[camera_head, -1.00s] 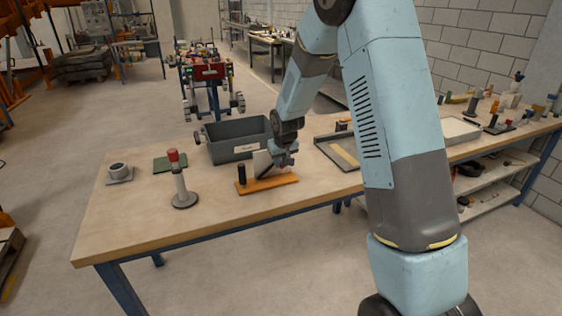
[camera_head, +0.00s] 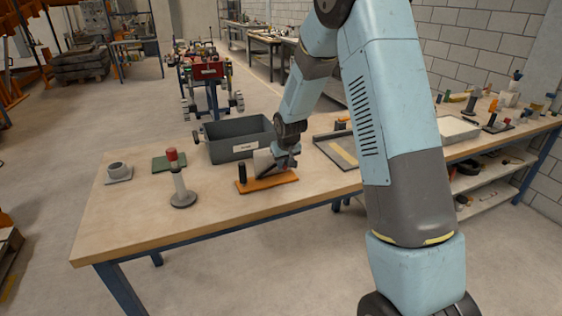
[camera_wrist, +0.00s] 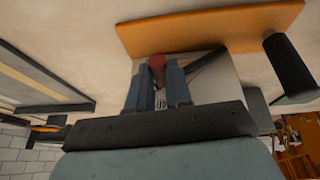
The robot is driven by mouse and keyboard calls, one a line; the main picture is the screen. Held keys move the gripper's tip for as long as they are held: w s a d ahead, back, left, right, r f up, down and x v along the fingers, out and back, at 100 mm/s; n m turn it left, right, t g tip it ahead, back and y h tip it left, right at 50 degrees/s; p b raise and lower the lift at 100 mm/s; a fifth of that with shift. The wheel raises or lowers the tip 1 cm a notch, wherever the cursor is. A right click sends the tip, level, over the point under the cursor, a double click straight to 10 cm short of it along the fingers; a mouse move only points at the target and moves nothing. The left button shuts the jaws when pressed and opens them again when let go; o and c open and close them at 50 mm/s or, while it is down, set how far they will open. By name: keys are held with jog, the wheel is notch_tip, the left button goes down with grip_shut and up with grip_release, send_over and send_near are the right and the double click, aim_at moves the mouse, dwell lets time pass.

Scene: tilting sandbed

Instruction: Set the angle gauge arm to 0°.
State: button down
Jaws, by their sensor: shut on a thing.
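The angle gauge stands on an orange base (camera_head: 262,184) near the front edge of the bench, with a black upright post (camera_head: 242,173) at its left end and a white plate (camera_head: 263,161) behind. In the wrist view the orange base (camera_wrist: 210,30), the white plate (camera_wrist: 222,82) and the dark gauge arm (camera_wrist: 208,64) show. The gauge arm is tilted across the plate. My gripper (camera_wrist: 157,90) is shut on its red-ended knob (camera_wrist: 157,62). In the head view my gripper (camera_head: 284,160) is at the plate's right side. The scale marks cannot be read.
A grey bin (camera_head: 238,140) stands just behind the gauge. A dark tray (camera_head: 335,150) lies to the right.

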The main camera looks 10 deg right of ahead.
jog(key=shift+w+d+f, duration=0.1)
jog(key=shift+d+f, duration=0.35)
jog(key=shift+f, duration=0.4)
jog(key=shift+w+d+f, duration=0.1)
jog(key=shift+d+f, duration=0.35)
jog(key=shift+f, duration=0.4)
jog(key=c, duration=1)
grip_release()
jog(key=shift+c, duration=0.2)
jog(key=shift+r, duration=0.1)
jog(key=v, duration=1.3)
jog(key=shift+r, duration=0.2)
jog(key=shift+s, duration=0.1)
jog(key=shift+c, duration=0.3)
